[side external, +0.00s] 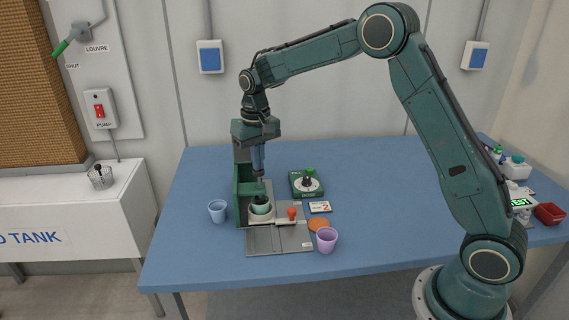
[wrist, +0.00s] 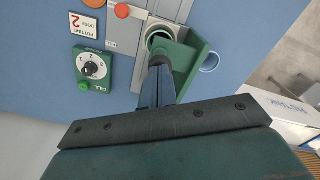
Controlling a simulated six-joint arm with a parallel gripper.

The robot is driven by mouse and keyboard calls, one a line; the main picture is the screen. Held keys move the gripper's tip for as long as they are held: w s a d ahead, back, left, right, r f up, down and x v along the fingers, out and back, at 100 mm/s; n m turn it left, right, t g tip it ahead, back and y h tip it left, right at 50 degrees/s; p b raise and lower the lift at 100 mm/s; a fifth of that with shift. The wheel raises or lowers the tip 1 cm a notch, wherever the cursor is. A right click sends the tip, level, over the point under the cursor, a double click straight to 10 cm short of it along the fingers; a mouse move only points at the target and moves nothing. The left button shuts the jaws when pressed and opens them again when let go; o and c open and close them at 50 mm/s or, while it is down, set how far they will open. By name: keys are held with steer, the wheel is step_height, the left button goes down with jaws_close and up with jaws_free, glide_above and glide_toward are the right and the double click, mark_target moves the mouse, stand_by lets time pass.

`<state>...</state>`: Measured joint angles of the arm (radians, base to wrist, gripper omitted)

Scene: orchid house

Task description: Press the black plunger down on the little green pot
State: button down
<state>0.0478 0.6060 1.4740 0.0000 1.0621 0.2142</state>
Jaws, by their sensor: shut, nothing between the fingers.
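The little green pot (side external: 260,205) stands on a pale plate beneath the arm of a green press stand (side external: 243,200). In the wrist view the pot (wrist: 160,41) shows as a dark round shape in a white ring, just beyond my fingertips. My gripper (side external: 261,177) points straight down above the press arm, with its fingers together and empty. In the wrist view my gripper (wrist: 160,62) overlaps the stand near the pot. The black plunger is not clearly distinguishable; something dark shows at the fingertips, and I cannot tell whether they touch it.
A green FILL box (side external: 306,184) with a black dial and green button stands behind right. A dose card (side external: 320,207) reading 2, an orange disc (side external: 319,225), a lilac cup (side external: 327,240) and a blue cup (side external: 218,211) stand around. A red knob (side external: 291,213) sits beside the pot.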

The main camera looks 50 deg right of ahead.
step_height(320, 180, up, 7)
steer(key=shift+r, duration=0.15)
stand_by(1.4)
steer(key=s+a+r+n+t, duration=0.1)
steer(key=s+r+t, duration=0.1)
steer(key=s+r, duration=0.5)
steer(key=s+a+r+n+t, duration=0.1)
steer(key=s+r, duration=0.2)
steer(key=s, duration=0.8)
steer(key=s+f+n+t, duration=0.1)
steer(key=s+f, duration=0.3)
steer(key=s, duration=1.2)
steer(key=shift+a+f+t, duration=0.25)
steer(key=shift+f+t, duration=0.05)
steer(key=shift+t, duration=0.5)
